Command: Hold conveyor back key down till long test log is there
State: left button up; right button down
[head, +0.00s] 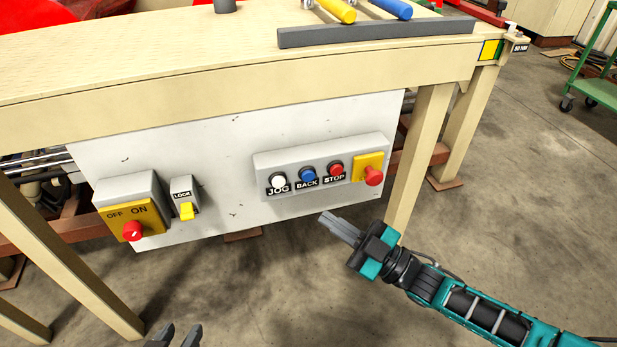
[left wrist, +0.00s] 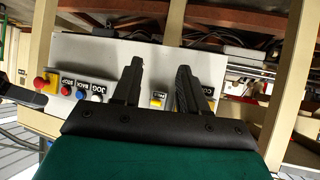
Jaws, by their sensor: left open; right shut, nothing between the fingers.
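The blue BACK key (head: 308,175) sits on a grey button box (head: 262,163) between the white JOG key (head: 278,182) and the red STOP key (head: 335,168). It also shows in the left wrist view (left wrist: 79,94), where the panel appears upside down. My right gripper (head: 326,219) is shut and empty, in front of and below the button box, apart from the keys. My left gripper (head: 178,336) is open and empty at the bottom edge of the head view. Its two fingers stand apart in the left wrist view (left wrist: 160,68). No log is in view.
A red stop knob on a yellow plate (head: 369,168) is right of STOP. A yellow ON/OFF switch box (head: 118,213) and a LOCK switch (head: 186,210) are at the left of the white panel (head: 230,140). The wooden bench (head: 180,85) overhangs it; its leg (head: 415,150) stands right.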

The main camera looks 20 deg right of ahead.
aim_at(308, 176)
jog(key=w+b, duration=0.4)
jog(key=w, duration=0.4)
jog(key=shift+a, duration=0.15)
jog(key=shift+w, duration=0.1)
dwell(1.6)
jog(key=shift+w, duration=0.1)
jog(key=shift+w+b, duration=0.3)
jog(key=shift+w, duration=0.05)
